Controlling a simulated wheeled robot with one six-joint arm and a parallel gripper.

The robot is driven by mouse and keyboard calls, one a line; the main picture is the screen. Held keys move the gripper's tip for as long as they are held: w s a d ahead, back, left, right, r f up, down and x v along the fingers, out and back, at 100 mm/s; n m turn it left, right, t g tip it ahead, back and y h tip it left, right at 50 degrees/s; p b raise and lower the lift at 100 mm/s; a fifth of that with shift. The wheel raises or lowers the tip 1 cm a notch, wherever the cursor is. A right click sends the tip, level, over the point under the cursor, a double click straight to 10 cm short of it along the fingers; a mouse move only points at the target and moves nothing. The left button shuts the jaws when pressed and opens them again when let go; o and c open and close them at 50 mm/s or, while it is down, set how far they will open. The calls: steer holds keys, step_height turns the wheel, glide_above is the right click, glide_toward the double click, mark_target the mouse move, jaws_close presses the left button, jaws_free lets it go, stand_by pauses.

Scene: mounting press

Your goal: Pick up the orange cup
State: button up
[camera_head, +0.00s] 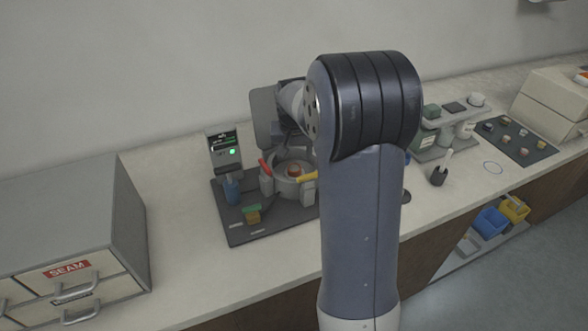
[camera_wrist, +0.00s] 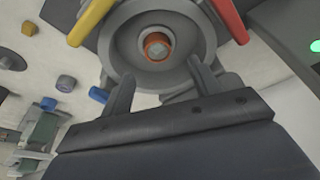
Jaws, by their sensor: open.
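The orange cup (camera_wrist: 158,46) sits in the middle of the round grey chamber of the press (camera_wrist: 193,18) in the wrist view, with a grey piece inside it. In the head view the cup (camera_head: 293,170) shows as a small orange-red spot in the press (camera_head: 290,187). My gripper (camera_wrist: 158,80) is open in the wrist view. Its two dark fingers are spread on the near side of the cup, apart from it, with nothing between them. In the head view my arm hides the gripper and part of the press.
A red handle (camera_wrist: 229,20) and a yellow handle (camera_wrist: 91,22) flank the chamber. A display (camera_head: 225,148) with a green light stands left of the press. A drawer cabinet (camera_head: 75,240) is at the left. A dark mat (camera_head: 515,140) with small pieces lies at the right.

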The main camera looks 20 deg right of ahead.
mark_target(294, 167)
steer(key=shift+s+p+x, duration=0.1)
steer(key=shift+p+x, duration=0.15)
steer(key=shift+x, duration=1.15)
steer(key=shift+s+p+x, duration=0.15)
steer(key=shift+p+x, duration=0.05)
steer(key=shift+x, duration=1.25)
steer(key=c, duration=1.2)
